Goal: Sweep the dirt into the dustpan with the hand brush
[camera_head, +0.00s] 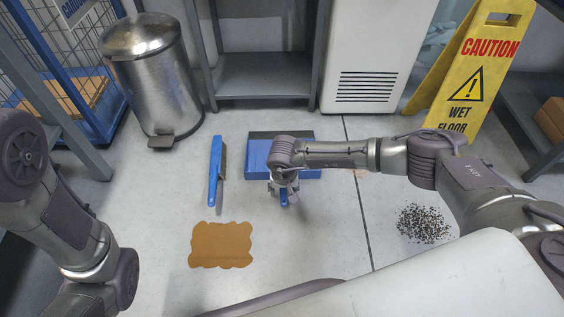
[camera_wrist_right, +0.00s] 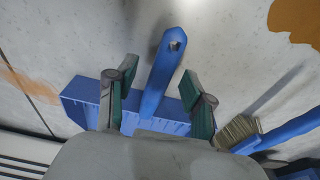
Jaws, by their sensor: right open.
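A blue dustpan (camera_head: 258,158) lies on the floor in front of the grey shelf; my right arm hides part of it. Its handle (camera_wrist_right: 160,75) points toward me. My right gripper (camera_head: 283,190) is over the handle. In the wrist view its open fingers (camera_wrist_right: 155,100) stand on either side of the handle, with gaps. A hand brush (camera_head: 215,172) with a blue handle and tan bristles lies left of the dustpan; it also shows in the wrist view (camera_wrist_right: 285,132). A pile of dark, speckled dirt (camera_head: 423,224) lies on the floor at the right. My left gripper is out of view.
A brown stain (camera_head: 221,245) lies in front of the brush. A steel pedal bin (camera_head: 150,75), a grey shelf (camera_head: 262,75), a white cabinet (camera_head: 372,50) and a yellow wet-floor sign (camera_head: 465,75) stand behind. The floor between dustpan and dirt is clear below my right arm.

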